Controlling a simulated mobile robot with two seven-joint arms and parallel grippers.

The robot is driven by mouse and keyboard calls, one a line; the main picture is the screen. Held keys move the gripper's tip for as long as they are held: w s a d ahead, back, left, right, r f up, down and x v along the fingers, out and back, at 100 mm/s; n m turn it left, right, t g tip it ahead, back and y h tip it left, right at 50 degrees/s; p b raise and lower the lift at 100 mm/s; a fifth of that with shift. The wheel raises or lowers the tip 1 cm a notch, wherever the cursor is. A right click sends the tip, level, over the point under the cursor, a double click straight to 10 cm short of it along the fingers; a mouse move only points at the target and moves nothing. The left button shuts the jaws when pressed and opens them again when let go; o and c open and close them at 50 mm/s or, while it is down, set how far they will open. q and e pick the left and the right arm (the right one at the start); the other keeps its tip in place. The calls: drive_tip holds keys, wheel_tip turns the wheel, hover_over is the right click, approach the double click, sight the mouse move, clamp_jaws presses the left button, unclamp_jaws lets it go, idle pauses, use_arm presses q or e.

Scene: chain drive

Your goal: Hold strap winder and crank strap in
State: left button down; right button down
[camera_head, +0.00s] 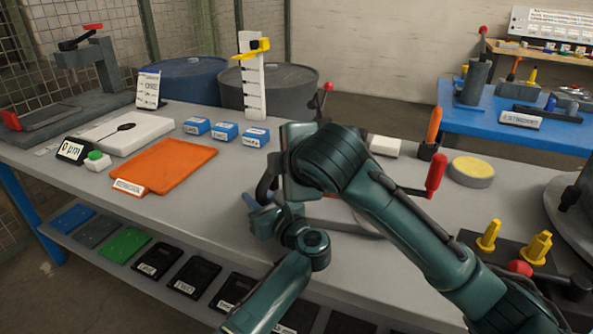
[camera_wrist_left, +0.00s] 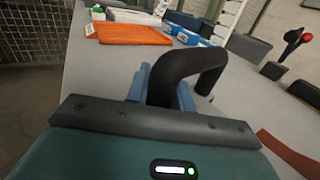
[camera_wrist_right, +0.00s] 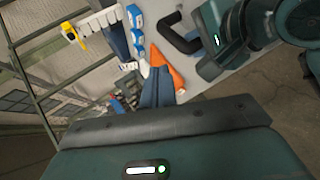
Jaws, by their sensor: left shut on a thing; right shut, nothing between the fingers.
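A thick black bent handle (camera_wrist_left: 192,72) shows in the left wrist view between the blue fingers of my left gripper (camera_wrist_left: 160,90), which is shut on it. I take it to be the strap winder's handle; its body is hidden. In the head view my left gripper (camera_head: 256,203) is low beside the dark handle (camera_head: 266,181), over the front of the grey bench. My right gripper (camera_wrist_right: 157,88) is shut and empty in the right wrist view, apart from the handle (camera_wrist_right: 178,36). In the head view its fingers are hidden. A red crank grip (camera_head: 435,174) stands right of my right arm; what it joins is partly hidden.
An orange tray (camera_head: 170,163), blue boxes (camera_head: 226,131) and a white stand with a yellow slider (camera_head: 253,90) are on the bench (camera_head: 215,200). A yellow-topped disc (camera_head: 471,170) and yellow pegs (camera_head: 537,246) are to the right. My right arm crosses the bench's middle.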

sight(433, 170)
drive_tip(key=c, duration=2.1)
unclamp_jaws()
drive_tip(key=shift+c, duration=0.2)
